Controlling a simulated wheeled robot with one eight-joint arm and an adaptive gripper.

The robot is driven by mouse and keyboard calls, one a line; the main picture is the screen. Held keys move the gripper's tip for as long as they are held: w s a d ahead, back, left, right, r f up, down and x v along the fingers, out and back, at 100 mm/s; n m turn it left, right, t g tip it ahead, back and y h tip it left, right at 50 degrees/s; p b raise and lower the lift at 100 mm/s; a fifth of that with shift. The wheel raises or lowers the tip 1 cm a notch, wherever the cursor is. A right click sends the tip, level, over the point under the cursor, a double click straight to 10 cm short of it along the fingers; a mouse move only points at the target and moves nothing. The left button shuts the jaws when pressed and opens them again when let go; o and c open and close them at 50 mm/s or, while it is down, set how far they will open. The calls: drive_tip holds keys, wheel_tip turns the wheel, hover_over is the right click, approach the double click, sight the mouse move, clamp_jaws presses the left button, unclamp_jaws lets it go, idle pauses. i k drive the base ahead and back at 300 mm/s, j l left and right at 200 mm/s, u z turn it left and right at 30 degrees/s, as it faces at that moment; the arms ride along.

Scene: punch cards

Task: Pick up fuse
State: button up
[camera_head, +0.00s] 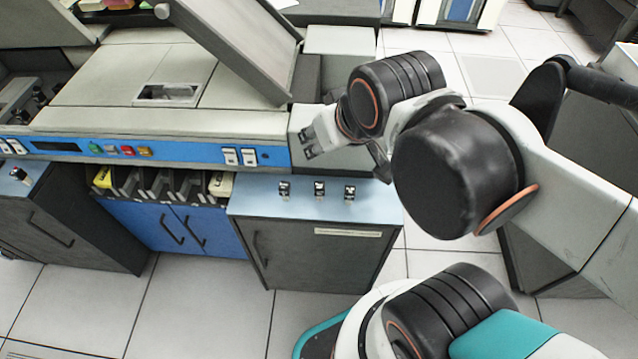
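Three small black-and-silver pieces stand in a row on the light blue top of a grey cabinet: a left one (285,188), a middle one (319,188) and a right one (350,192). They are too small for me to tell whether any is the fuse. My gripper (307,143) is above and behind this row, in front of the machine's right end. Its dark fingertips point left. The opening between its fingers is not clear, and I see nothing held in it.
The cabinet top (377,208) is otherwise clear. A large machine with a blue control strip (190,152) and a raised grey panel (235,40) stands behind. Open slots (160,185) lie left of the cabinet. Tiled floor (200,300) is free in front.

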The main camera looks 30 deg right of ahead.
sight(319, 185)
drive_tip(key=j+z, duration=0.35)
drive_tip(key=k+j+z, duration=0.3)
drive_tip(key=j+z, duration=0.35)
drive_tip(key=k+j, duration=0.05)
drive_tip(key=j, duration=0.05)
